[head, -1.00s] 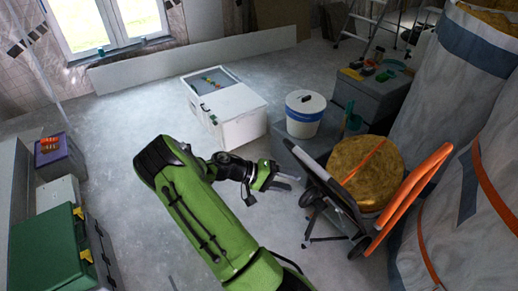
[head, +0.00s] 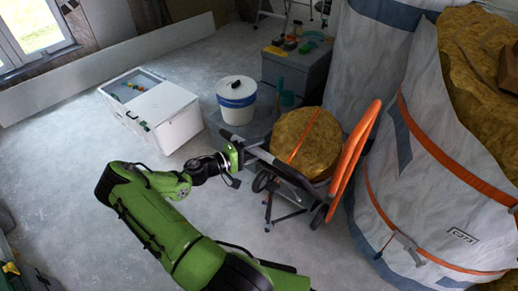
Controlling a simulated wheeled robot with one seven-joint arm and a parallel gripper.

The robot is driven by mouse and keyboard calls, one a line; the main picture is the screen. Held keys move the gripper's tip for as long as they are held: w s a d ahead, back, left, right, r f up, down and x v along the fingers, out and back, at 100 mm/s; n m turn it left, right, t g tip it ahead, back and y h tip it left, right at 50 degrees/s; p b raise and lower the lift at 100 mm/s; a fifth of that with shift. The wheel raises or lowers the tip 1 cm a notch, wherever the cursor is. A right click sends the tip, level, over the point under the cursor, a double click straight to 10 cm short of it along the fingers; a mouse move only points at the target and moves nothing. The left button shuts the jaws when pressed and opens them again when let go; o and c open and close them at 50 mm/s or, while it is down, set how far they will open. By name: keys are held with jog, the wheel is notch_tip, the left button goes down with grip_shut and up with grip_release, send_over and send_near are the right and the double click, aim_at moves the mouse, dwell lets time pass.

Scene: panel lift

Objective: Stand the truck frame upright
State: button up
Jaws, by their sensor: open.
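The truck frame (head: 290,171) is a dark hand truck lying tilted back, with its rails sloping from upper left to lower right. Its orange plate (head: 353,148) rises at the right end. Its wheels (head: 319,216) and thin folding legs show below. A round yellow-brown roll (head: 309,140) with an orange strap sits on the frame against the plate. My gripper (head: 244,153) is open at the frame's upper left end, close to the rail. I cannot tell whether the rail is between the fingers or touches them; the fingertips are partly hidden.
A grey box (head: 220,127) stands behind the frame's upper end, beside a white bucket (head: 237,105). A white case (head: 170,120) is farther left. Large wrapped bales (head: 435,180) crowd the right. A grey chest (head: 291,78) with tools stands behind.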

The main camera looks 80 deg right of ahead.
jog(key=shift+x, duration=0.8)
jog(key=shift+c, duration=0.5)
grip_shut()
